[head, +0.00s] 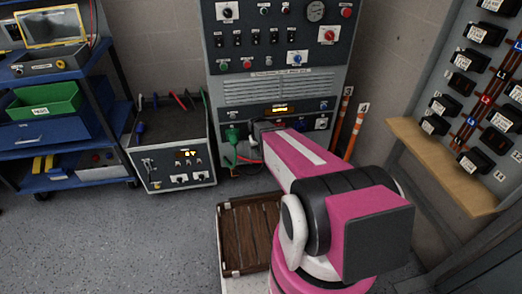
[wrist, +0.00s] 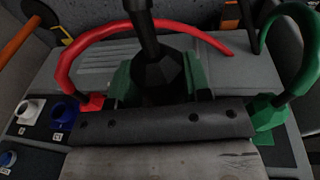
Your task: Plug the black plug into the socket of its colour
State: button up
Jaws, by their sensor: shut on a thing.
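In the wrist view, the black plug (wrist: 158,76) is at the centre, its thick black cable rising from it. My gripper (wrist: 160,92) is shut on it, with dark green parts close on both sides of the plug. The plug's front end and any black socket are hidden behind my gripper. In the head view, my gripper is mostly hidden behind my pink arm, close to the lower front of the tall grey cabinet (head: 277,88). I cannot tell whether the plug touches a socket.
A red plug (wrist: 92,102) and a green plug (wrist: 268,112) with looping cables flank my gripper. A blue socket (wrist: 63,110) and a white socket (wrist: 30,108) are at left. A wooden crate (head: 250,235) stands near my arm. Floor at left is clear.

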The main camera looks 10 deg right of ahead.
jog(key=shift+w, duration=2.85)
jog(key=shift+w, duration=1.65)
jog(key=o, duration=1.4)
jog(key=shift+r, duration=0.15)
jog(key=shift+s+a+r, duration=0.15)
jog(key=shift+r, duration=0.95)
jog(key=shift+s+a+r, duration=0.1)
jog(key=shift+s+r, duration=0.05)
jog(key=shift+r, duration=0.95)
jog(key=shift+s+a+r, duration=0.15)
jog(key=shift+r, duration=0.95)
